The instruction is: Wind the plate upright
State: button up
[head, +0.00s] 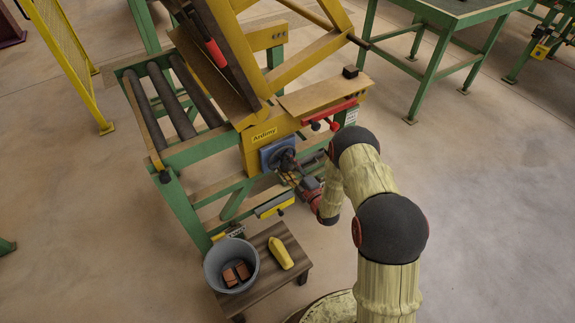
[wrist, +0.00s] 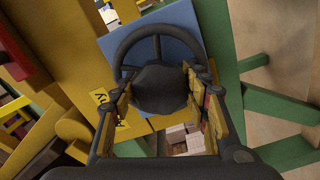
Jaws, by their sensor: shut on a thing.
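A dark handwheel (head: 286,160) stands out from a blue square panel (head: 267,156) on the side of the yellow machine. In the wrist view the wheel's rim and spokes (wrist: 157,38) show in front of the blue panel (wrist: 196,25). My gripper (head: 302,180) is at the wheel; in the wrist view its fingers (wrist: 160,88) are shut on a rounded black knob (wrist: 160,95) that hides the lower part of the wheel. A long brown plate (head: 212,68) leans at a steep slant in the yellow frame above, its top cut off by the picture edge.
A roller conveyor (head: 166,151) on green legs stands at the left. Below are a low wooden stool (head: 257,282), a grey bucket (head: 214,277) with brown blocks, and a yellow bottle (head: 281,253). A green table (head: 425,58) stands at the back right. The floor at right is clear.

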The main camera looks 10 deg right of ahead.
jog(key=m, duration=0.7)
jog(key=shift+f, duration=0.1)
jog(key=m, duration=0.8)
jog(key=shift+a+m, duration=0.1)
jog(key=shift+m, duration=0.2)
jog(key=m, duration=0.3)
jog(key=shift+s+m, duration=0.1)
jog(key=shift+m, duration=0.2)
jog(key=m+p, duration=0.1)
jog(key=m, duration=0.2)
jog(key=shift+a+m, duration=0.1)
jog(key=shift+m, duration=0.2)
jog(key=m, duration=0.4)
jog(key=shift+m+p, duration=0.35)
jog(key=shift+m, duration=1.35)
